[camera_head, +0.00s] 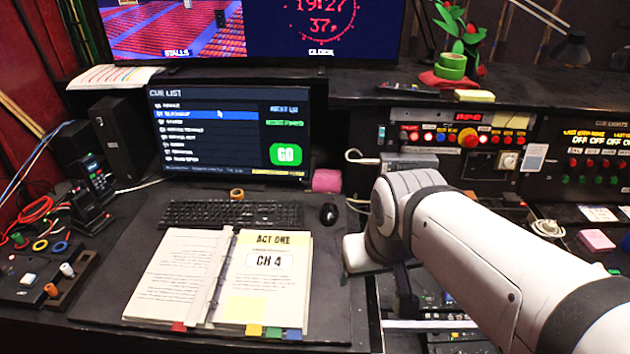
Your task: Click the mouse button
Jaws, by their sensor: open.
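The black mouse (329,214) lies on the dark desk mat, just right of the keyboard. My white arm reaches in from the lower right, with its wrist to the right of and nearer than the mouse. The dark end of my gripper (405,302) hangs below the arm, right of the open book and apart from the mouse. It is open, and most of it is hidden by my arm. The monitor (190,137) behind shows a cue list with a highlighted row, a pointer and a green GO box.
The black keyboard (232,213) and an open book (265,275) lie left of the mouse. Control panels with buttons (460,135) fill the right side. Radios (88,195) stand at the left. Bare mat surrounds the mouse.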

